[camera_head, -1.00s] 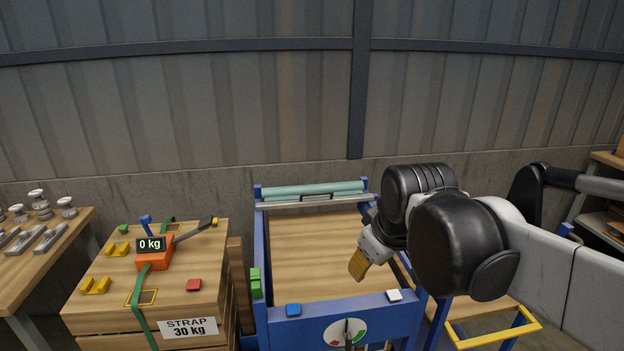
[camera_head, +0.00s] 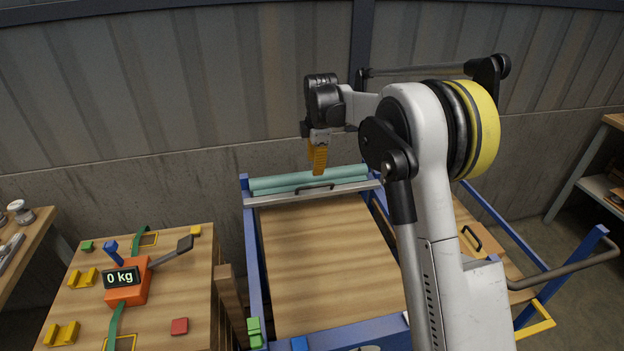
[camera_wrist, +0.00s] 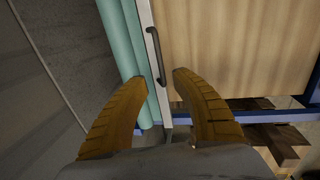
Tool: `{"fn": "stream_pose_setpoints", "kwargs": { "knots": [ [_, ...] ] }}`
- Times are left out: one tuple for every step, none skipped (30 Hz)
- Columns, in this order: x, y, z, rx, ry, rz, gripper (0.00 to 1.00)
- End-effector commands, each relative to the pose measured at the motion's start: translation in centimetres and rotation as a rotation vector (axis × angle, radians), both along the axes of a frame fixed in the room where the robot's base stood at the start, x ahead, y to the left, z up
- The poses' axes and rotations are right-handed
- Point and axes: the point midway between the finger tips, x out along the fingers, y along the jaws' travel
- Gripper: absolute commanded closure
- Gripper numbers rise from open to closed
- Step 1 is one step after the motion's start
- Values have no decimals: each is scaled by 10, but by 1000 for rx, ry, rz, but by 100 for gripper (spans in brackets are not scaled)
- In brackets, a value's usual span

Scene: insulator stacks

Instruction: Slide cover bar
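The silver cover bar (camera_head: 262,200) lies across the back of the blue-framed cart (camera_head: 254,270), along the front of a teal rolled cover (camera_head: 340,174). A black handle (camera_head: 315,187) sits at the bar's middle. My gripper (camera_head: 318,172) has yellow-brown fingers and hangs above the bar, near the handle. In the wrist view the fingers of my gripper (camera_wrist: 157,76) are spread apart and empty. The handle (camera_wrist: 155,56) shows beyond and between the fingertips there, with the pale bar (camera_wrist: 162,98) beside it. The teal roll (camera_wrist: 118,45) is left of the bar.
The cart's wooden top (camera_head: 325,260) is uncovered and clear. A wooden crate (camera_head: 180,270) with an orange scale (camera_head: 130,290) reading 0 kg stands left. A wall (camera_head: 200,100) is close behind the cart.

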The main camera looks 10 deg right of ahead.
Motion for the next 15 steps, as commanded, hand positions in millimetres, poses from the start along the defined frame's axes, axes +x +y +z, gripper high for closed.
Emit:
{"fn": "stream_pose_setpoints", "kwargs": {
  "knots": [
    [2, 0, -12, 0, 0, -1, 68],
    [3, 0, -18, 0, 0, -1, 68],
    [4, 0, -26, 0, -1, -1, 68],
    [6, 0, -33, 0, -1, -2, 68],
    [7, 0, -39, 0, -1, -2, 68],
    [8, 0, -47, 0, -1, -2, 68],
    [10, 0, -53, 0, -1, -2, 68],
    [11, 0, -58, 0, -1, -2, 68],
    [12, 0, -65, 1, -1, -3, 68],
    [13, 0, -69, 1, -1, -3, 68],
    [14, 0, -73, 1, -1, -3, 68],
    [15, 0, -78, 1, -1, -3, 68],
    [15, 0, -81, 1, -1, -3, 68],
    [16, 0, -84, 1, -1, -3, 68],
    [16, 0, -87, 1, -1, -3, 68]
  ]
}}
